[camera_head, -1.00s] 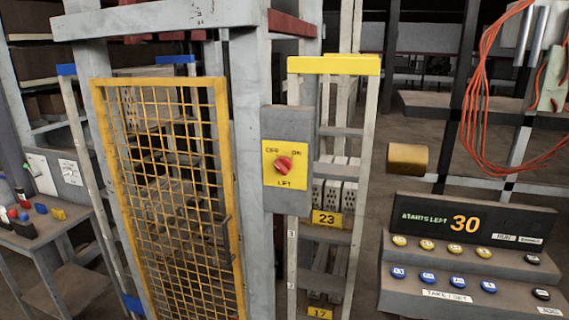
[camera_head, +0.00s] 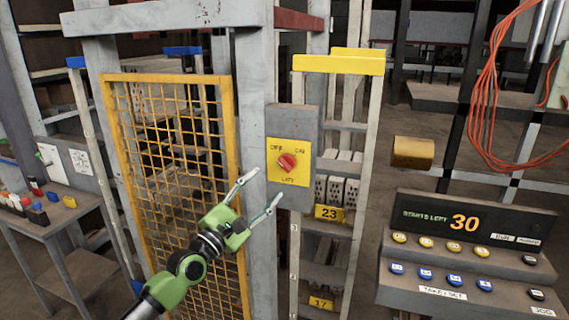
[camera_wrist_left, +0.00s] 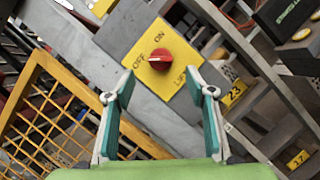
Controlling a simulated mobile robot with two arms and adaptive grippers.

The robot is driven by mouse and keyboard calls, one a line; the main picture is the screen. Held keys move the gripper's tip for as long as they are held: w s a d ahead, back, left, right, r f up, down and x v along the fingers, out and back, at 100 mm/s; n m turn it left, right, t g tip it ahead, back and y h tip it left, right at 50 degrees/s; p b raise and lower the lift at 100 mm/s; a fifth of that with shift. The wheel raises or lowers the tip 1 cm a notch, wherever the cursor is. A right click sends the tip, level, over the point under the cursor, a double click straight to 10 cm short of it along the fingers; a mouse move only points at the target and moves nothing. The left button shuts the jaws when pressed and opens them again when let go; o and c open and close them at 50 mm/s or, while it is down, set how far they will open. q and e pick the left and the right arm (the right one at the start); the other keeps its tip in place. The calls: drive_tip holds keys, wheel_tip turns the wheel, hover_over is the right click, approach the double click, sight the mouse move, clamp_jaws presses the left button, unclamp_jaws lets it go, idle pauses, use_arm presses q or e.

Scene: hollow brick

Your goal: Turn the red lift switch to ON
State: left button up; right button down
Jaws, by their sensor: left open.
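The red lift switch (camera_head: 287,161) is a round knob on a yellow plate (camera_head: 289,178) marked OFF, ON and LIFT, fixed to a grey box (camera_head: 306,118) on a post. In the left wrist view the red knob (camera_wrist_left: 160,60) shows ahead of the fingers, its pale pointer line aimed toward OFF. My left gripper (camera_head: 260,190), with a green body, is open and empty. It is just below and left of the knob in the head view, apart from it. In the left wrist view its two fingers (camera_wrist_left: 160,100) stand wide on either side below the knob. My right gripper is not in view.
A yellow mesh gate (camera_head: 180,150) stands left of the post. A ladder-like rack (camera_head: 338,66) with bricks is right of the switch box. A console (camera_head: 460,250) with several buttons reads STARTS LEFT 30. Orange cables (camera_head: 480,125) hang at the right.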

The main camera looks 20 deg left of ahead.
sight(284, 166)
use_arm(q)
drive_tip(key=p+x, duration=0.1)
drive_tip(key=x, duration=0.9)
drive_tip(key=shift+w, duration=0.15)
drive_tip(key=c, duration=1.1)
